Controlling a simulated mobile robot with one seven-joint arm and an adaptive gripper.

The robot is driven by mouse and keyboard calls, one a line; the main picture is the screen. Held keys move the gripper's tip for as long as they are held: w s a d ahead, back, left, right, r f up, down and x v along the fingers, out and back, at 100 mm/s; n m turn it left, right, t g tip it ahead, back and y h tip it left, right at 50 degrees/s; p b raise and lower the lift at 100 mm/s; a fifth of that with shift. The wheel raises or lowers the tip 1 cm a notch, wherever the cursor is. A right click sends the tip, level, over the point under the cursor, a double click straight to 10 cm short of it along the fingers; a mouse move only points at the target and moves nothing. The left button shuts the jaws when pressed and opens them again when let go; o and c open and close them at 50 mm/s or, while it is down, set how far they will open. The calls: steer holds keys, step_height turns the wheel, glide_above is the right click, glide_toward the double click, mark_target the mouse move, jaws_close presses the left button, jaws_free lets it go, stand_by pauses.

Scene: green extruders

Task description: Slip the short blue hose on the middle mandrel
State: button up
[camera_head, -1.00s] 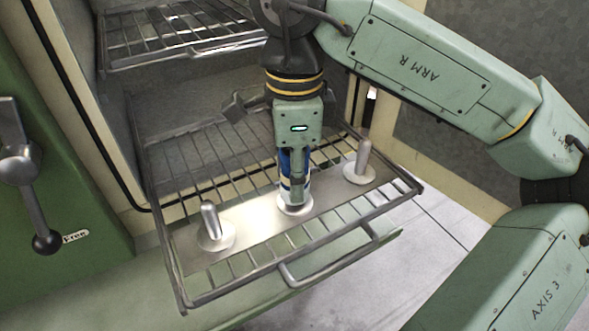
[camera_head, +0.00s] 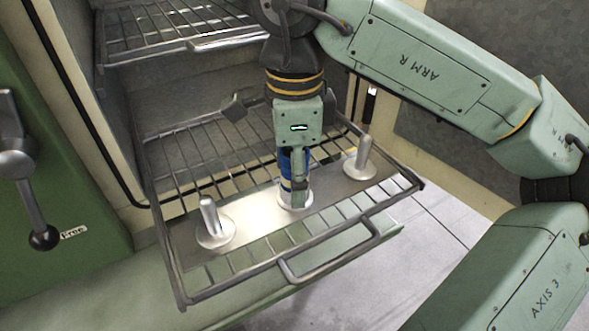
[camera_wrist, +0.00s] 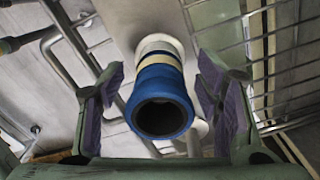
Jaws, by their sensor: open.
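The short blue hose (camera_head: 285,168) stands upright at the middle mandrel, whose round pale base (camera_head: 295,204) shows below it. In the wrist view the hose (camera_wrist: 158,88) is blue with a cream band near its far end, and its dark open end faces the camera. The far end meets or nearly meets the pale base (camera_wrist: 158,42). The mandrel's post is hidden, apparently inside the hose. My gripper (camera_wrist: 163,92) is open, with a purple-padded finger on each side of the hose and gaps between. In the head view my gripper (camera_head: 297,182) partly hides the hose.
The metal plate (camera_head: 258,212) lies on a pulled-out wire rack (camera_head: 230,290) with a front handle. Bare mandrels stand at left (camera_head: 210,222) and right (camera_head: 361,160). Another wire rack (camera_head: 180,30) is above, inside the oven. A lever (camera_head: 30,195) is at far left.

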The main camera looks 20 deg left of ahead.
steer(key=shift+r, duration=0.1)
step_height(320, 180, up, 12)
stand_by(0.5)
stand_by(0.5)
